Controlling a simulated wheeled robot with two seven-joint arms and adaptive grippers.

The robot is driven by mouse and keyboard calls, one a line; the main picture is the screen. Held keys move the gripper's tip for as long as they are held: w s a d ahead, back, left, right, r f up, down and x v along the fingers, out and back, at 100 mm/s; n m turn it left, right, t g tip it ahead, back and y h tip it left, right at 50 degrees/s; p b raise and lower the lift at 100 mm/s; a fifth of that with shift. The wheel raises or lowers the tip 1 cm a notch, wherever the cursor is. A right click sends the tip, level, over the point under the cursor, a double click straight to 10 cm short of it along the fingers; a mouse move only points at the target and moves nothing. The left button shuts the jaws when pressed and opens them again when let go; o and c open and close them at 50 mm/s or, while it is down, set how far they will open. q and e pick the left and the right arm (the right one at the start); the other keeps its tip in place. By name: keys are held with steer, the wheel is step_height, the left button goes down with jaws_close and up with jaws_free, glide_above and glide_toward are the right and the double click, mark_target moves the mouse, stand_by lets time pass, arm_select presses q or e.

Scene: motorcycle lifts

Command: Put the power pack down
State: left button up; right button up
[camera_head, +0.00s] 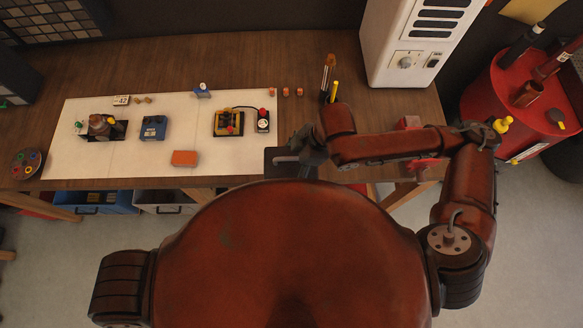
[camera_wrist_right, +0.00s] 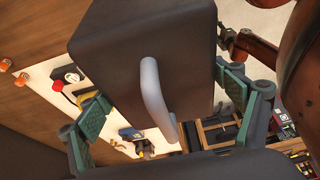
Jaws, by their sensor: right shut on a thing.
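The power pack, a dark box (camera_head: 277,166) with a grey handle, is at the table's front edge, by the right end of the white mat (camera_head: 75,160). In the right wrist view the power pack (camera_wrist_right: 120,55) fills the upper middle, its grey handle across its face. My right gripper (camera_head: 308,150) is shut on the power pack; in the right wrist view its green-padded fingers (camera_wrist_right: 165,110) lie on either side of it. The power pack's underside is hidden, so I cannot tell whether it touches the table. My left gripper is not in view.
On the mat stand a blue box (camera_head: 153,127), an orange block (camera_head: 185,158), a yellow-and-black device (camera_head: 228,122) and a gauge with a red knob (camera_head: 263,120). A white cabinet (camera_head: 405,60) stands behind my right arm. Bare mat lies left of the power pack.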

mark_target(288, 148)
steer(key=w, duration=0.2)
steer(key=w+f, duration=0.1)
steer(key=w, duration=0.1)
steer(key=w+f, duration=0.1)
steer(key=w, duration=0.1)
steer(key=shift+w+a+f+p, duration=0.15)
steer(key=shift+w+a+p, duration=0.05)
steer(key=shift+a+p, duration=0.15)
steer(key=w+f+p, duration=0.1)
steer(key=w+f, duration=0.4)
steer(key=f, duration=0.4)
steer(key=shift+a+f+p, duration=0.15)
steer(key=shift+a+p, duration=0.1)
steer(key=shift+p, duration=0.05)
steer(key=shift+w+f, duration=0.1)
steer(key=shift+f, duration=0.05)
steer(key=o, duration=2)
steer(key=shift+d+f, duration=0.1)
steer(key=b+v, duration=0.1)
steer(key=v, duration=1.1)
steer(key=shift+d+b, duration=0.1)
steer(key=shift+b, duration=0.25)
